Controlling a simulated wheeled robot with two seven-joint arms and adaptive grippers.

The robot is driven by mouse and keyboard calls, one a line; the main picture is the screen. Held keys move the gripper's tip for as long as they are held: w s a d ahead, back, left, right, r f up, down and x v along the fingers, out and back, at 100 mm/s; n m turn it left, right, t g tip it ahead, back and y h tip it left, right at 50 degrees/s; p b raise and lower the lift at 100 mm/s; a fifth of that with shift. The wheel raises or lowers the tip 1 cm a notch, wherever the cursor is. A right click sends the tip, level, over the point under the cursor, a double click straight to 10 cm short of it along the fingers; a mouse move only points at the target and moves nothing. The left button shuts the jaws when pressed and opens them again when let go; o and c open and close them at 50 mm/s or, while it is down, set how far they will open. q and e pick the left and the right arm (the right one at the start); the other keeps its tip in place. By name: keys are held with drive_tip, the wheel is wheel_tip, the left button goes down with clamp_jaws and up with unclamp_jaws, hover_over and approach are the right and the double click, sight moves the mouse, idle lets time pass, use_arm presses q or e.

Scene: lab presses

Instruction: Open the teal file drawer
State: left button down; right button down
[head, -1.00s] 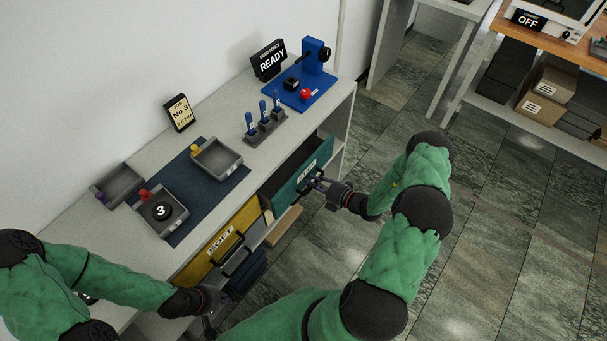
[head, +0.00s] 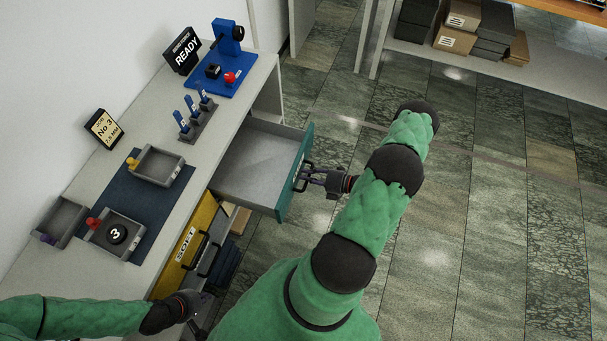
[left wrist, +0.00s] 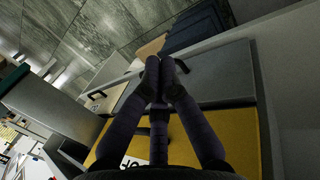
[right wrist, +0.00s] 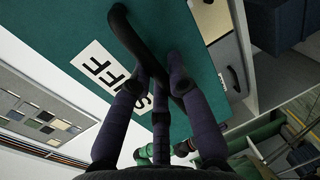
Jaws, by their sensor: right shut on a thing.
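The teal file drawer (head: 295,185) stands pulled well out of the bench, its grey inside (head: 258,165) empty. In the right wrist view its teal front (right wrist: 65,40) bears a white label (right wrist: 100,68), partly hidden by a finger. My right gripper (head: 308,180) is shut on the drawer's black handle (right wrist: 138,42), which passes between its fingers. My left gripper (head: 203,328) is low beside the bench front, left of my right arm. In the left wrist view its fingertips (left wrist: 158,64) are together with nothing visible between them, in front of the yellow drawer (left wrist: 190,130).
The yellow drawer (head: 187,243) is beside the teal one. On the bench top are grey trays (head: 160,168), a blue device (head: 228,70), a READY sign (head: 182,52) and a rack of blue pieces (head: 196,122). Open tiled floor (head: 480,200) lies to the right.

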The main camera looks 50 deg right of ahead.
drive_tip(key=c, duration=1.2)
unclamp_jaws()
drive_tip(key=shift+s+d, duration=0.1)
drive_tip(key=v, duration=1.1)
drive_tip(key=shift+s+d, duration=0.1)
drive_tip(key=shift+s, duration=0.25)
drive_tip(key=shift+s, duration=0.1)
